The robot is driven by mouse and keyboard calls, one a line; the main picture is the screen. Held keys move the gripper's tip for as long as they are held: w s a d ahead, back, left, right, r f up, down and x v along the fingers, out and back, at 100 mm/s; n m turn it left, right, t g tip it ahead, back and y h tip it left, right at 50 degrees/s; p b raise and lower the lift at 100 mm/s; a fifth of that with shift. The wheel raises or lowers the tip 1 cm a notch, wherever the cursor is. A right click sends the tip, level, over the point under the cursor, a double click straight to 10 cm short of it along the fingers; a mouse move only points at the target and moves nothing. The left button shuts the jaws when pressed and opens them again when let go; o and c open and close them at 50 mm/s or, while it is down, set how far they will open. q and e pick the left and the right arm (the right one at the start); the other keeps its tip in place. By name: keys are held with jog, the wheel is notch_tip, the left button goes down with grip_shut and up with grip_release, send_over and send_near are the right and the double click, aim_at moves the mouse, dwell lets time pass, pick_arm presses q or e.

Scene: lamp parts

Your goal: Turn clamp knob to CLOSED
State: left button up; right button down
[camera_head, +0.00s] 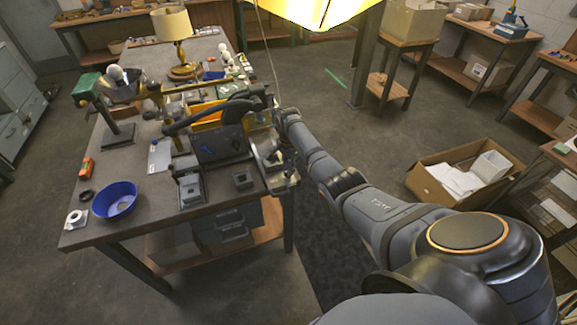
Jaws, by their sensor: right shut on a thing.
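My left gripper is not in view.
An open cardboard box (440,160) lies on the floor at right. The floor between is clear.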

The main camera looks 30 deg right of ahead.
jog(key=n+p, duration=0.1)
jog(key=n, duration=0.1)
jog(key=shift+r+n, duration=0.1)
jog(key=shift+n, duration=0.3)
jog(key=n, duration=0.3)
jog(key=shift+n+p, duration=0.3)
jog(key=shift+p, duration=0.1)
jog(key=n, duration=0.3)
jog(key=shift+n+p, duration=0.3)
jog(key=shift+n, duration=2)
jog(key=c, duration=1.4)
grip_release()
jog(key=shift+o, duration=0.2)
